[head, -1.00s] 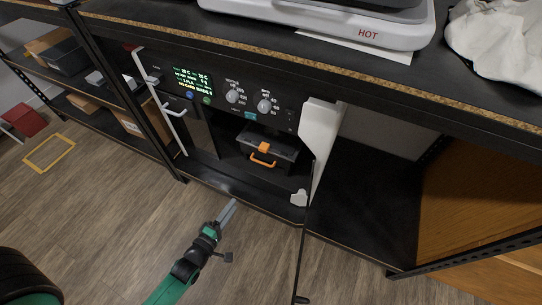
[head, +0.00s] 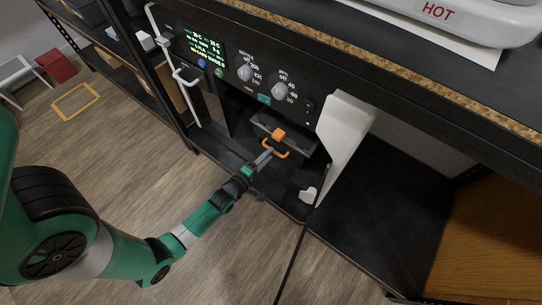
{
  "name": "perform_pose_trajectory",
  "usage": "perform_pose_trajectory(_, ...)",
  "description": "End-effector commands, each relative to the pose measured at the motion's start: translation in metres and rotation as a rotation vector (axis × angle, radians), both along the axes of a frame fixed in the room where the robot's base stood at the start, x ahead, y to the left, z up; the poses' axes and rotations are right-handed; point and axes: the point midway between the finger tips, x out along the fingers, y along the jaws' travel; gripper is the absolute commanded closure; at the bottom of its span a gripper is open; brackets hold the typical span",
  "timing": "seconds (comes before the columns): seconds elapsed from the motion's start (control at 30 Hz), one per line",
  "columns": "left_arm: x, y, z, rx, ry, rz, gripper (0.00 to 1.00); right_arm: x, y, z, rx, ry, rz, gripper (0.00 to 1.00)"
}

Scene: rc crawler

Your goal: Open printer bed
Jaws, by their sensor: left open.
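The printer (head: 246,72) stands inside the black shelf unit, with a lit display and knobs on its front panel. Its chamber is open at the front. Inside is the dark printer bed (head: 298,137) with an orange handle (head: 277,136). My left gripper (head: 265,157) is open at the chamber mouth, right at the lower loop of the orange handle. I cannot tell whether it touches the handle. The fingers partly cover the handle's left end. My right gripper is not in view.
A white door (head: 340,135) hangs open on the chamber's right side. A white upright handle (head: 187,78) stands at its left. A white machine marked HOT (head: 440,20) sits on the shelf above. The floor (head: 110,130) on the left is mostly clear.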

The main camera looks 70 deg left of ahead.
Motion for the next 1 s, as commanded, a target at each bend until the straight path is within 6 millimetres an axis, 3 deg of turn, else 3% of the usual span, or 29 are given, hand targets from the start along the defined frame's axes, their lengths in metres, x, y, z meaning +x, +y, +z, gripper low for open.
perform_pose_trajectory(0.13,0.016,0.009,-0.006,0.0,0.0,0.0,0.56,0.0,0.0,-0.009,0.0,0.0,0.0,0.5)
perform_pose_trajectory(0.43,0.02,0.012,-0.005,0.0,0.001,0.0,0.56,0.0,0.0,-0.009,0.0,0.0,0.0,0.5)
perform_pose_trajectory(0.47,0.02,0.012,-0.005,0.0,0.002,0.0,0.58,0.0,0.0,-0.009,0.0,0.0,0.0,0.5)
perform_pose_trajectory(0.7,0.02,0.012,-0.005,0.0,0.001,0.0,1.0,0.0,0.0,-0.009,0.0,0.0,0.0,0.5)
perform_pose_trajectory(1.0,0.02,0.012,-0.005,0.0,0.001,0.0,1.0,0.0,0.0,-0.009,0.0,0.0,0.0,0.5)
